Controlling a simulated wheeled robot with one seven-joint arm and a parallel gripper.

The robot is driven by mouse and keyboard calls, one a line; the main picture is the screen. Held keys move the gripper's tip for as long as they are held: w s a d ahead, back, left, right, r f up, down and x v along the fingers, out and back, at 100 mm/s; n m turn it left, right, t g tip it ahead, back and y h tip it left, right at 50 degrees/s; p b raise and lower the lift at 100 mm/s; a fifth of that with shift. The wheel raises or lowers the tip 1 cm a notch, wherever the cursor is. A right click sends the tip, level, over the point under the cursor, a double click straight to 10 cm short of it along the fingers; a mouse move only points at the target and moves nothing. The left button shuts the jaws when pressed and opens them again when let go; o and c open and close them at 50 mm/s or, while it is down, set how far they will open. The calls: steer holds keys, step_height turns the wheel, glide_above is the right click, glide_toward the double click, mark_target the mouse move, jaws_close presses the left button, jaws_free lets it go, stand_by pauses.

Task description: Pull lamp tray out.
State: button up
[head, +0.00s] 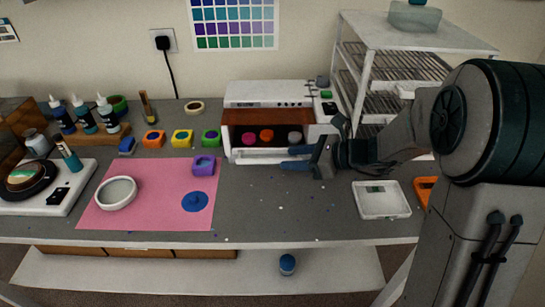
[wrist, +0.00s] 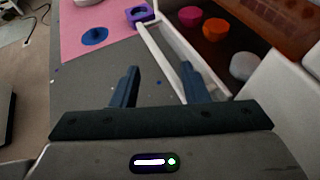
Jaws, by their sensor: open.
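The curing lamp (head: 268,93) is a white box with an orange window at the back of the table. Its white tray (wrist: 184,41) holds a pink, an orange and a whitish round piece, seen below the orange window. A white bar handle (head: 258,158) runs along the tray's front; it also shows in the wrist view (wrist: 155,48). My gripper (head: 290,158) is open at the right end of the handle, with blue fingers. In the wrist view my gripper (wrist: 158,75) has its right finger overlapping the handle's near end; whether the handle lies between the fingers is unclear.
A pink mat (head: 150,213) with a white ring dish (head: 117,193) and a purple mould (head: 204,165) lies left of the lamp. A white wire rack (head: 362,75) stands right. Grey table before the tray is clear.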

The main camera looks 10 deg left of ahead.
mark_target(269, 159)
steer(key=x, duration=0.5)
steer(key=shift+s, duration=0.1)
